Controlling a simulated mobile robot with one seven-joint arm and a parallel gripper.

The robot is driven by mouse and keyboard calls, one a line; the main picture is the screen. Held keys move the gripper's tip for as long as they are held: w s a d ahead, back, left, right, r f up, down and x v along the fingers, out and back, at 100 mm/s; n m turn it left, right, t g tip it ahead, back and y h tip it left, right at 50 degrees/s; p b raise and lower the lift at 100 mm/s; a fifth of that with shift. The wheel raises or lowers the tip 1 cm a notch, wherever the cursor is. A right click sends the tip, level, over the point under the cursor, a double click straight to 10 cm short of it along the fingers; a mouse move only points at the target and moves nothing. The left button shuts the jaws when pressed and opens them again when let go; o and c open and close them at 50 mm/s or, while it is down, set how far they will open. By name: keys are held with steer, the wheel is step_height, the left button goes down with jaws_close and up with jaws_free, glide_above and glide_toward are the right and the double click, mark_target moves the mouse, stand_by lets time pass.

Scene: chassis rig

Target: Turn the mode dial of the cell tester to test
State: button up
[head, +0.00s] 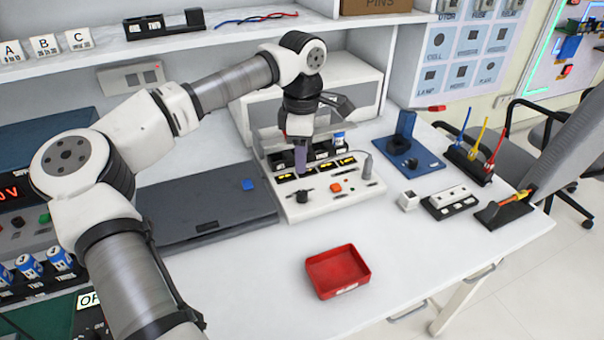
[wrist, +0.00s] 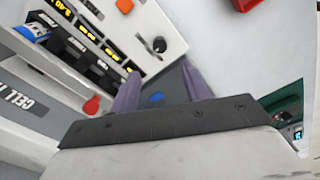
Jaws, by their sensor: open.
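The cell tester (head: 322,208) is a pale box on the bench with a row of black bays and small yellow displays. Its dark mode dial (head: 302,195) is on the front left of the top, left of an orange button (head: 336,187). In the wrist view the dial (wrist: 159,45) lies just beyond the fingertips, roughly between their lines. My gripper (head: 301,170) points down above the tester's left part, apart from the dial. In the wrist view my gripper (wrist: 160,78) is open, with nothing between its purple-grey fingers. The dial's markings are too small to read.
A blue-and-white cell (head: 338,138) stands at the back bays. A dark flat case (head: 195,212) with a small blue block (head: 248,184) lies left of the tester. A red tray (head: 338,271) is in front. A blue stand (head: 408,158) is to the right. Bench between tester and tray is clear.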

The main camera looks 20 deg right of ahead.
steer(key=shift+r, duration=1.6)
